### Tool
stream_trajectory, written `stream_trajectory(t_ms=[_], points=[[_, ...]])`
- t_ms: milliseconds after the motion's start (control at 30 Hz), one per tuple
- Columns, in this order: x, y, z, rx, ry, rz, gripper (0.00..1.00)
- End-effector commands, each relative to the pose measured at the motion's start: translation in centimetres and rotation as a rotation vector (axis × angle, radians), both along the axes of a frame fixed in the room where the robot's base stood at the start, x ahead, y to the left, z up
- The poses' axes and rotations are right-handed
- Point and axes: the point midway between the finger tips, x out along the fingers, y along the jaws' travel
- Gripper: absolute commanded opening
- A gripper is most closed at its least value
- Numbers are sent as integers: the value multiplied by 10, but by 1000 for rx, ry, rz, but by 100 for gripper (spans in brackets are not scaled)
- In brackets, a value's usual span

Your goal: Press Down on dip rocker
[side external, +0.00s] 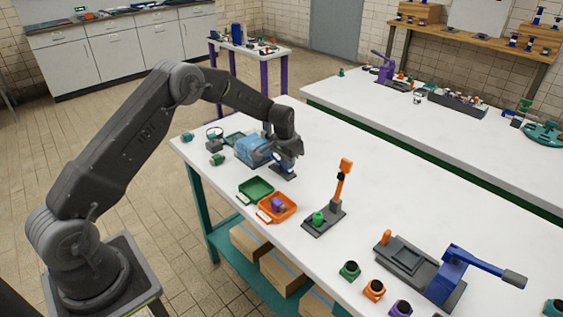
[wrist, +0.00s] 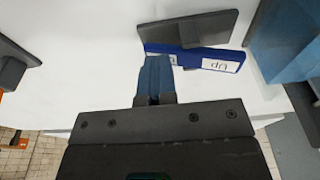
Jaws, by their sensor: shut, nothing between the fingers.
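The dip rocker is a blue bar with white labels on a dark base. In the wrist view the rocker (wrist: 207,55) lies just beyond my fingertips, its right label reading "Up" upside down. Its other label, at the left, is mostly hidden behind my fingers. My gripper (wrist: 156,60) is shut and empty, its blue fingers together over the left, non-Up end of the bar. I cannot tell whether they touch it. In the side view my gripper (side external: 289,153) is low over the rocker's dark base (side external: 285,174) and hides much of the rocker.
A translucent blue box (side external: 252,150) stands close beside the rocker. A green tray (side external: 256,190) and an orange tray (side external: 277,208) lie nearer the front edge. An orange-topped lever (side external: 341,180) stands to the right. The white tabletop (side external: 390,190) is clear behind it.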

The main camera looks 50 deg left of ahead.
Motion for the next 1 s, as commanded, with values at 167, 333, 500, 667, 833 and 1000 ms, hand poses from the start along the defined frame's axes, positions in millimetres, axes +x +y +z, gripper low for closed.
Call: stream_trajectory(t_ms=[167,333,500,667,833,1000], points=[[-2,0,3,0,7,-1,0],[-1,0,19,0,4,0,0],[-1,0,35,0,2,0,0],[0,0,49,0,1,0,0],[0,0,64,0,1,0,0],[-1,0,77,0,2,0,0]])
